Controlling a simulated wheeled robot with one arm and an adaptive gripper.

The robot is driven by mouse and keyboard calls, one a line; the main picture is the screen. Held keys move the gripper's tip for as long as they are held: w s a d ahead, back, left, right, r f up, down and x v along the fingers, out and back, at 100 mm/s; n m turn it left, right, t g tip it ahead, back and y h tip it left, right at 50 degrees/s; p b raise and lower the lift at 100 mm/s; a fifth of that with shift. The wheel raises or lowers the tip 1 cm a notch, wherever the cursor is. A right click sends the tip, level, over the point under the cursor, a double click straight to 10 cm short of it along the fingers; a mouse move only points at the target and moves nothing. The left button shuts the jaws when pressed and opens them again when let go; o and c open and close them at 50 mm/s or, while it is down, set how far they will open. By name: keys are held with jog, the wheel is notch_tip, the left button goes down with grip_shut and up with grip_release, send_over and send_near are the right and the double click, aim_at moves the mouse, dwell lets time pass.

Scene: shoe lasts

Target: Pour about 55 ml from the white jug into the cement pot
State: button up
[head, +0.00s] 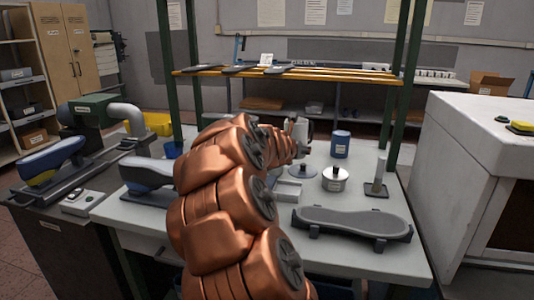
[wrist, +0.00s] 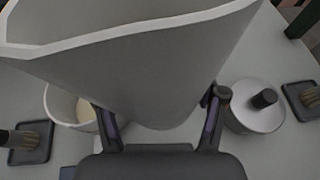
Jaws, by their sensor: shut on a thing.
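My gripper (wrist: 158,128) is shut on the white jug (wrist: 150,75), with one finger on each side of its body. The jug fills the upper middle of the wrist view, its pale rim slanting across the top. Its inside contents are hidden, and no stream shows. An open, pale round pot (wrist: 62,106) with cream contents shows at the left, partly hidden behind the jug; it appears to be the cement pot. In the head view my arm hides most of the gripper; part of the jug (head: 301,127) shows past it, above the table.
A silver lidded pot (head: 335,179), a blue can (head: 340,144), a grey lid with a dark knob (head: 302,171) and a brush stand (head: 377,188) are on the table. A grey sole-shaped piece (head: 352,222) lies in front. Brushes on trays flank the wrist view (wrist: 30,140).

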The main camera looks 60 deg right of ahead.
jog(key=shift+s+d+f, duration=0.1)
jog(key=shift+s+d, duration=0.2)
jog(key=shift+d, duration=0.1)
jog(key=shift+p, duration=0.3)
